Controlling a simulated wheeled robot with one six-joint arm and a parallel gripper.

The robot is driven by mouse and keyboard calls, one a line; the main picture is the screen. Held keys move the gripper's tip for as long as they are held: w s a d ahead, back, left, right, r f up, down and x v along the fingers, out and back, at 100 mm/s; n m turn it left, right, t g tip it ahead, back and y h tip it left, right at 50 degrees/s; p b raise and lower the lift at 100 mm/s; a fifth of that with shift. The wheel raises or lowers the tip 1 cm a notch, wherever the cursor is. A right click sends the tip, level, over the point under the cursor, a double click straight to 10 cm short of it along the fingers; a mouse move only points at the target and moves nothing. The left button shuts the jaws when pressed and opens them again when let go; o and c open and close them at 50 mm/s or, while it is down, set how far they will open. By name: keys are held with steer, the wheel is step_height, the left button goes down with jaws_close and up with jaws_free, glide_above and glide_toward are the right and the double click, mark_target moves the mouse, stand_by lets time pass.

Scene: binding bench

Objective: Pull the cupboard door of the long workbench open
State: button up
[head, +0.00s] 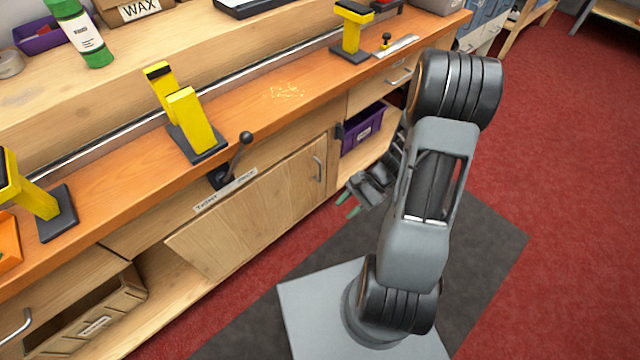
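The cupboard door (255,215) is a pale wooden panel in the front of the long workbench (225,110). Its metal bar handle (318,168) stands upright near the door's right edge. I see no clear gap along that edge, and the door looks shut there. My gripper (347,204) is to the right of the handle and a little lower in the picture, apart from it.
A black-knobbed lever (236,152) sticks out above the door. Yellow clamps (188,120) stand along the bench top. Right of the door, a purple bin (362,130) sits in an open bay. Left is an open shelf with a wooden crate (95,318). The red floor (560,150) at right is clear.

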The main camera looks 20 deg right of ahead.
steer(key=w+d+f+m+t+y+b, duration=0.2)
steer(key=w+f+m+t+b, duration=0.15)
steer(key=f+m+t, duration=0.35)
steer(key=w+d+f+m+t+y+b, duration=0.1)
steer(key=w+d+f+m+t+b, duration=0.1)
steer(key=w+f+m+t, duration=0.45)
steer(key=m+t+h+b, duration=0.2)
steer(key=m+t+b, duration=0.1)
glide_above(320, 182)
steer(key=shift+w+d+n, duration=0.1)
steer(key=shift+w+n, duration=0.15)
steer(key=shift+w, duration=0.05)
steer(key=shift+c, duration=0.4)
jaws_close()
